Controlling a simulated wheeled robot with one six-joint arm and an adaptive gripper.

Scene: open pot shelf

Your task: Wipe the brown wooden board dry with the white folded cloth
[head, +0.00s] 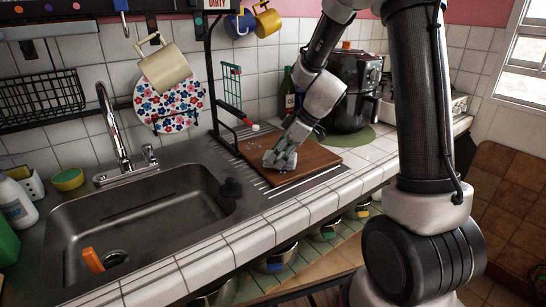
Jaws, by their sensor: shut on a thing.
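The brown wooden board (310,157) lies flat on the counter, right of the sink. The folded cloth (280,160) looks grey-white and crumpled, and it rests on the board's left part, near the front edge. My gripper (288,146) reaches down from the upper right and is shut on the cloth. Its fingertips are partly hidden by the cloth and too small to see clearly. A few small light specks, perhaps drops, show on the board left of the cloth.
A black cooker (353,85) stands behind the board. A black rack post (212,75) rises behind left. Tiled counter (375,152) at right is clear.

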